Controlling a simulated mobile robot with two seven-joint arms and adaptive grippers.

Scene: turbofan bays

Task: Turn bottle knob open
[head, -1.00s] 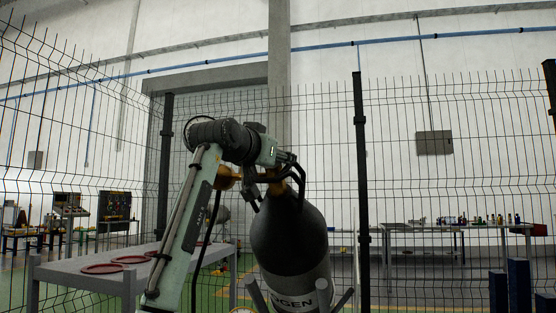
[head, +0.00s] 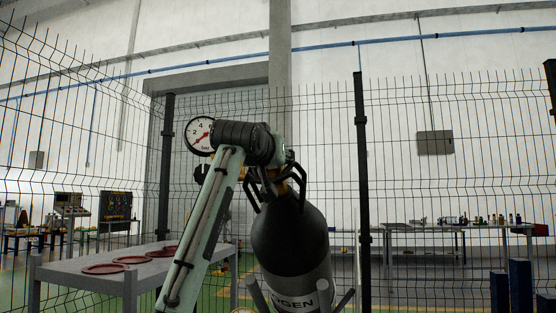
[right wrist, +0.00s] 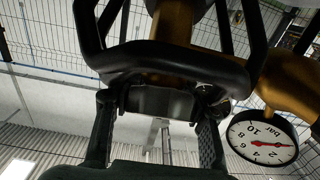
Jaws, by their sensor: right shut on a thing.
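My right gripper (right wrist: 157,104) is shut on the dark knob (right wrist: 158,101) below the bars, a finger on each side. In the head view my arm largely hides the gripper and knob. A white gauge (head: 199,134) with a red needle is left of my wrist. My left gripper is not in view.
A second view of a gauge (right wrist: 262,141) shows at the right of the wrist view, close to my fingers. A grey table (head: 75,275) with red rings (head: 105,268) stands left of the bottle. Wire fencing (head: 460,170) and a dark post (head: 361,180) stand behind.

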